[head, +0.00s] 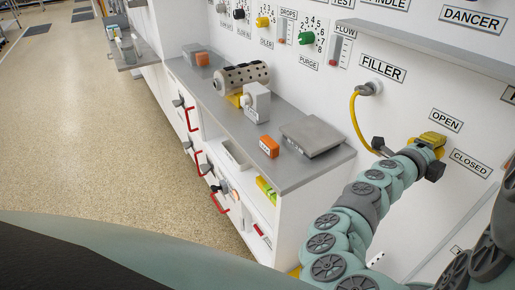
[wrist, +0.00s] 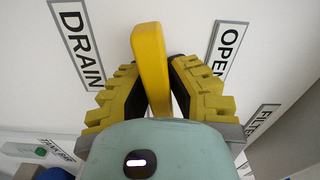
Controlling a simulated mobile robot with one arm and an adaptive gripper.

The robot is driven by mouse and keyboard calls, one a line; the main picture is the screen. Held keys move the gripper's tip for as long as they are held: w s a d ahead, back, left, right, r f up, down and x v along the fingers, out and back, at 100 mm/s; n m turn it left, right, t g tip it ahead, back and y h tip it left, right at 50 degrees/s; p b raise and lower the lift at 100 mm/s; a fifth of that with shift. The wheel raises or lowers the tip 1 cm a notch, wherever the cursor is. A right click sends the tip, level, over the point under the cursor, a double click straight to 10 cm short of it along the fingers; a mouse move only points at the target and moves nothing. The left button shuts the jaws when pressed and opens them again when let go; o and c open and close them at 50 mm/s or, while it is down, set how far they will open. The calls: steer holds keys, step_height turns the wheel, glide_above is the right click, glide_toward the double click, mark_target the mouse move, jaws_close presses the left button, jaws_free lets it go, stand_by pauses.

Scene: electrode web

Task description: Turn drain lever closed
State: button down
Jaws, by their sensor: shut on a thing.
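The drain lever (wrist: 150,48) is a yellow bar with a rounded end, standing out from the white panel in the wrist view. My gripper (wrist: 154,72) has its yellow ridged fingers on both sides of the lever, shut on it. The DRAIN label (wrist: 76,42) is left of the lever and the OPEN label (wrist: 227,50) is right of it. In the head view my gripper (head: 430,142) is at the panel, beside the OPEN label (head: 446,120) and the CLOSED label (head: 469,162). The lever is hard to tell from my yellow fingers there.
A yellow hose (head: 356,118) hangs from the FILLER port (head: 369,88), close to my gripper's left. A grey shelf (head: 440,48) juts out above. A grey counter (head: 236,112) at left holds a perforated roller (head: 241,77) and blocks. The floor (head: 110,130) at left is clear.

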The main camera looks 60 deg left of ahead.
steer(key=shift+f+m+b, duration=0.25)
steer(key=shift+m+b, duration=0.65)
steer(key=shift+m, duration=0.2)
steer(key=c, duration=0.9)
jaws_free()
steer(key=shift+r, duration=0.15)
steer(key=shift+s+a, duration=0.15)
steer(key=shift+s, duration=2.85)
steer(key=shift+s+a, duration=0.1)
steer(key=shift+s, duration=2.9)
